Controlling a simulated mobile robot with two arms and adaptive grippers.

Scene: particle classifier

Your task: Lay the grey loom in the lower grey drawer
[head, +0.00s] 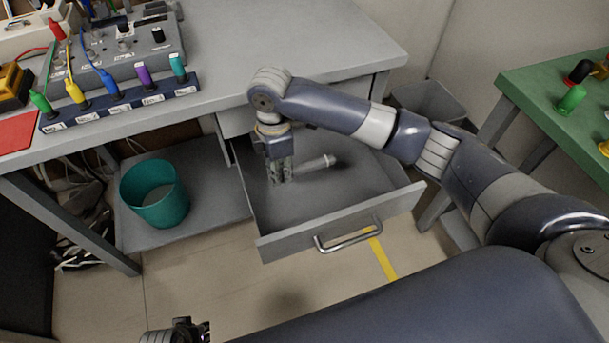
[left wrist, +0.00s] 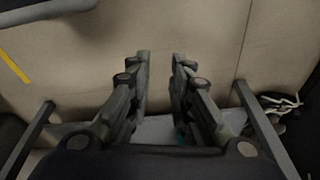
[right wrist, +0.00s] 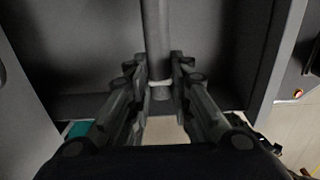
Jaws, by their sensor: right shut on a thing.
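The grey loom (head: 314,164) is a slim grey rod-like piece, lying roughly level inside the outline of the open lower grey drawer (head: 345,221). My right gripper (head: 280,177) points down into the drawer and is shut on the loom near one end. The right wrist view shows the loom (right wrist: 156,35) running away between the fingertips (right wrist: 159,70), with a pale band at the grip. Whether the loom touches the drawer floor cannot be told. My left gripper (left wrist: 161,65) is open and empty above the floor; only part of it shows at the head view's bottom edge.
A teal bin (head: 155,195) stands on a low shelf left of the drawer. The grey desk (head: 300,50) above carries a control box (head: 120,52) and a rack of coloured plugs (head: 120,104). A green table (head: 545,85) is at the right. The drawer's floor is otherwise clear.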

